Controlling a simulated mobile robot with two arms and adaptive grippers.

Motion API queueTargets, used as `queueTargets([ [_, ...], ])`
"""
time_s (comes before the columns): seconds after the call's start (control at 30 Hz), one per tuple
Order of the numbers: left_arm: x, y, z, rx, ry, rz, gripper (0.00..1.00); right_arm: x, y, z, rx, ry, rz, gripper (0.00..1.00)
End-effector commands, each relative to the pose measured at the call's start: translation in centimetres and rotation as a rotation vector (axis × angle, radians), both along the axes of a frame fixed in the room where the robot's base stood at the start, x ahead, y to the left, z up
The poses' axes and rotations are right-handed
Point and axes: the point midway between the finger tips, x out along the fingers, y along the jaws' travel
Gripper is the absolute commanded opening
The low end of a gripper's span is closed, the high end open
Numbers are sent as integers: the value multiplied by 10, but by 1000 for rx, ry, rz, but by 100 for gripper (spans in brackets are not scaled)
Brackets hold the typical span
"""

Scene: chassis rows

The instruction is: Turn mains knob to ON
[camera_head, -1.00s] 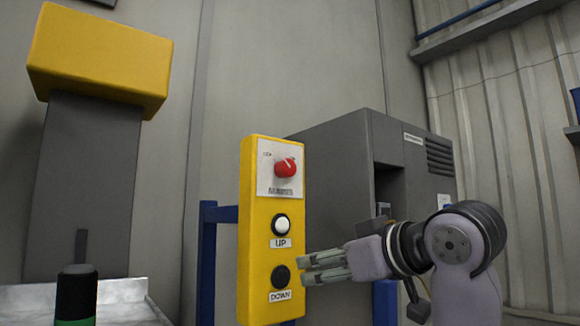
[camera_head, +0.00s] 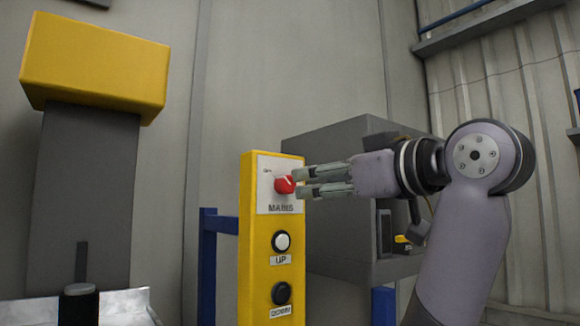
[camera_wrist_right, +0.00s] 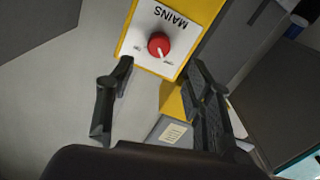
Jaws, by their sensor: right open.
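The red mains knob (camera_head: 285,184) sits on a white plate marked MAINS (camera_head: 280,208) at the top of a yellow control panel (camera_head: 259,250). My right gripper (camera_head: 299,183) is open, with its fingertips at the knob's right side in the head view. In the right wrist view the knob (camera_wrist_right: 159,45) lies ahead, between and beyond the two spread fingers (camera_wrist_right: 155,80). A white mark on the knob points towards the lower right there. The small position labels are too blurred to read. My left gripper is not in view.
Below the knob are a white UP button (camera_head: 282,242) and a dark DOWN button (camera_head: 281,293). A grey cabinet (camera_head: 335,150) stands behind my right arm. A blue frame (camera_head: 208,265) stands left of the panel.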

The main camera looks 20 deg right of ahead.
Motion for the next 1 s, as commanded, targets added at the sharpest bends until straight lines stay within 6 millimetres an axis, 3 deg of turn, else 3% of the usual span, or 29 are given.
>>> queueTargets([
  [0.03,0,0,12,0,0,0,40,12,5,4,0,6,3,48],
  [0.2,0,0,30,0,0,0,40,45,17,4,0,6,2,48],
  [0.4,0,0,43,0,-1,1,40,72,26,2,-1,2,2,48],
  [0.83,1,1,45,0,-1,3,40,82,30,-1,-1,0,0,48],
  [1.0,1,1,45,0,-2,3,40,81,30,0,-1,-1,0,38],
])
